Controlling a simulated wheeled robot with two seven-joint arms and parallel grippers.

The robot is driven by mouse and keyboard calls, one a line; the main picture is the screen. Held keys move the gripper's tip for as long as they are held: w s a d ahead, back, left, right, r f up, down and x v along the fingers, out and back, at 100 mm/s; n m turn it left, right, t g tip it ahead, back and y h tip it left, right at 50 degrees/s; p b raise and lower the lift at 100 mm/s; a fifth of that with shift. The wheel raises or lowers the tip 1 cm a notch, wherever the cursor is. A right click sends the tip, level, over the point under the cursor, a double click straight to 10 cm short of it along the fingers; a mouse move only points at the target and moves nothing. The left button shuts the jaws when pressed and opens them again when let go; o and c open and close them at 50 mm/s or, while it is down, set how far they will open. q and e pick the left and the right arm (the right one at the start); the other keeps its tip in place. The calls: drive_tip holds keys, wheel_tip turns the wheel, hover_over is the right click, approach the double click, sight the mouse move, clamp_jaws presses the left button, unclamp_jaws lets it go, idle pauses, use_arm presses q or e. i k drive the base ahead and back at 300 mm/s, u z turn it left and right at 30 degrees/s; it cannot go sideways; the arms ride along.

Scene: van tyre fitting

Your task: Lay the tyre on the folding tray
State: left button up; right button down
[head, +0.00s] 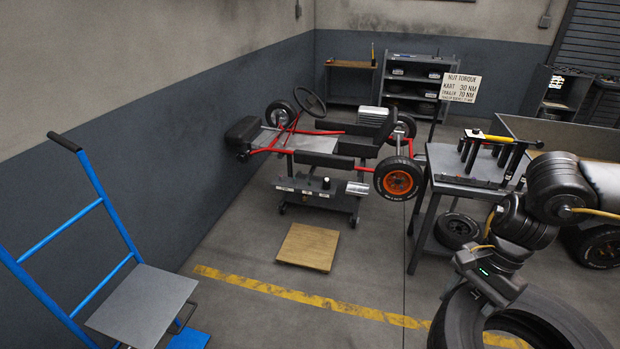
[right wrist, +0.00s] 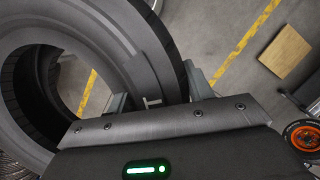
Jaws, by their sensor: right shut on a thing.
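The big black tyre (head: 560,318) is at the bottom right of the head view, partly cut off by the frame. My right gripper (head: 487,297) is shut on the tyre's rim; in the right wrist view the fingers (right wrist: 158,95) sit either side of the wall of the tyre (right wrist: 95,45). I see floor through the tyre's hole. The grey flat plate (head: 142,300) on a blue hand-truck frame, at the bottom left of the head view, looks like the folding tray. It lies open and bare, well away from the tyre. My left gripper is not in view.
A go-kart (head: 330,145) stands on a low stand at the back. A wooden board (head: 308,247) lies on the floor near a yellow line (head: 300,300). A dark workbench (head: 465,165) with tools stands at right. The floor between tyre and hand truck is mostly clear.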

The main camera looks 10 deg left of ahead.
sight(145, 301)
drive_tip(key=i, duration=2.25)
drive_tip(key=u, duration=2.85)
drive_tip(key=i, duration=0.6)
drive_tip(key=u, duration=1.8)
